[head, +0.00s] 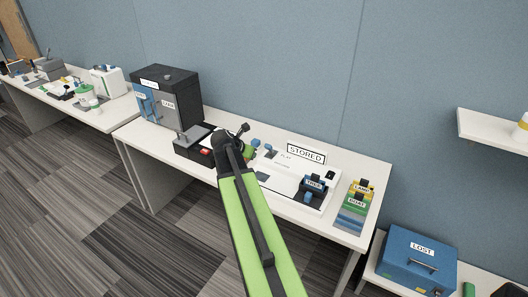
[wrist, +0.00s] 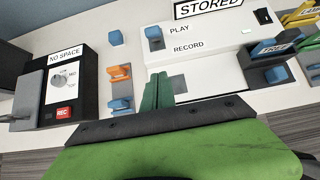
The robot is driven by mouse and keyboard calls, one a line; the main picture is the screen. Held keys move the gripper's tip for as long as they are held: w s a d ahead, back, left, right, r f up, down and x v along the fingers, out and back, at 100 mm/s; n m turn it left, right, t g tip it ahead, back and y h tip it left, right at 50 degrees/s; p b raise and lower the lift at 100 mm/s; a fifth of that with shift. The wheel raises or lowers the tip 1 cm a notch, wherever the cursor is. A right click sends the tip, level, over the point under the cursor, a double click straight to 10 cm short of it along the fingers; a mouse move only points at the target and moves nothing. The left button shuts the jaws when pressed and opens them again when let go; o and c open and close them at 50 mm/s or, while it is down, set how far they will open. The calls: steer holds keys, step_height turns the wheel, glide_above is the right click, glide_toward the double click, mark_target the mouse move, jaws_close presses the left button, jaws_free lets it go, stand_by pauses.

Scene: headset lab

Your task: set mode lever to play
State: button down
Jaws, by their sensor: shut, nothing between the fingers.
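The white panel with the printed words PLAY and RECORD (wrist: 220,62) lies on the table in the wrist view. A blue lever knob (wrist: 153,33) on a grey base stands at its upper left, beside the word PLAY and above the level of RECORD. In the head view the blue knob (head: 268,147) shows just right of my arm's end. My gripper (wrist: 157,92) has its green fingers shut and empty, below the lever and apart from it in the picture. In the head view my gripper (head: 250,155) is partly hidden by my arm.
Left of the panel are blue and orange (wrist: 120,72) blocks and a dark NO SPACE box (wrist: 62,85) with a dial and a red REC button. A STORED sign (head: 306,154) stands behind.

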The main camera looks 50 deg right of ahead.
mark_target(270, 149)
steer(key=b+x, duration=0.8)
steer(key=x, duration=0.3)
steer(key=shift+a+f, duration=0.15)
steer(key=shift+f, duration=0.05)
steer(key=d+r+p, duration=0.3)
steer(key=shift+w, duration=0.3)
